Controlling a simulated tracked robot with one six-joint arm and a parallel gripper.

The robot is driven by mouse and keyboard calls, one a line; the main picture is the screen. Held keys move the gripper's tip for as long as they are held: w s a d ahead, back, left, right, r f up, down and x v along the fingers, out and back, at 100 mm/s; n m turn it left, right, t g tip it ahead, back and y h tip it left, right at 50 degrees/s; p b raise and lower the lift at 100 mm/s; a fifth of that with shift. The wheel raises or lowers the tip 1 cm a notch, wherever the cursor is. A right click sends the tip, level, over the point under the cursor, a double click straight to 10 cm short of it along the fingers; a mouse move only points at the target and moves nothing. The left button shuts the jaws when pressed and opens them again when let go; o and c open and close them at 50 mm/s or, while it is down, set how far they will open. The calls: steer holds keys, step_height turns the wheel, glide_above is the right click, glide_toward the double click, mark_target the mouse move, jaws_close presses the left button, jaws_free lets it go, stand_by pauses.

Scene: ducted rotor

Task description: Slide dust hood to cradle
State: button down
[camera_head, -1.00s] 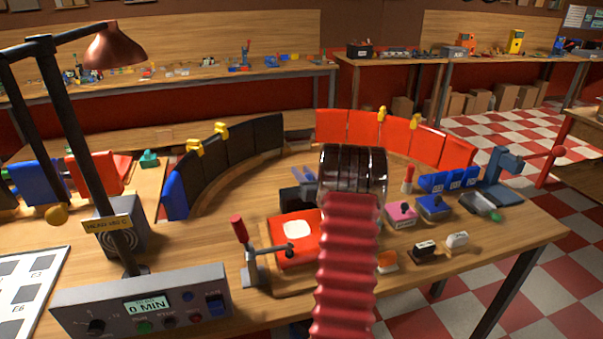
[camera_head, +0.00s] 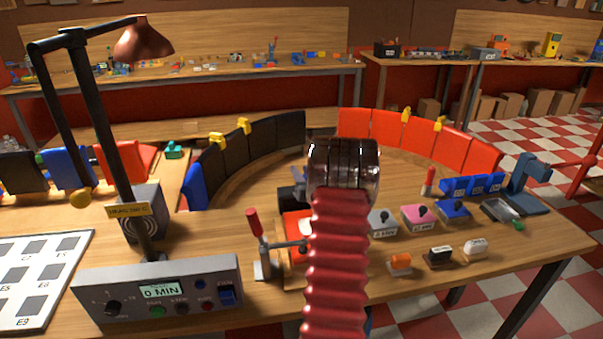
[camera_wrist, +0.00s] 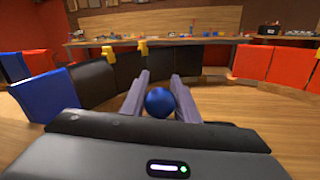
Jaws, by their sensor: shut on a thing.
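In the wrist view, my gripper (camera_wrist: 160,80) is shut on a round blue knob (camera_wrist: 160,102), held between its two grey fingers. Whatever lies below the knob is hidden by my gripper body. In the head view, my red ribbed arm and its dark glossy joint hide most of my gripper and the knob. Behind them, a red block (camera_head: 295,222) is partly visible beside a red-handled clamp (camera_head: 260,245). I cannot tell which visible thing is the dust hood or which is the cradle.
Black panels (camera_head: 240,155) and red panels (camera_head: 420,135) curve around the bench (camera_head: 215,245). Small coloured blocks, including a pink one (camera_head: 418,215), sit to the right. A blue stand (camera_head: 524,190) is farther right. A lamp (camera_head: 143,40) and control box (camera_head: 160,290) stand left.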

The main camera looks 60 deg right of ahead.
steer(key=shift+w+a, duration=0.25)
steer(key=c, duration=1.4)
jaws_free()
steer(key=shift+s, duration=0.1)
steer(key=shift+s, duration=0.1)
steer(key=shift+s+a, duration=0.3)
steer(key=shift+s, duration=0.25)
steer(key=v, duration=1.2)
steer(key=shift+s+a, duration=0.1)
steer(key=shift+s, duration=0.05)
steer(key=shift+s+f, duration=0.1)
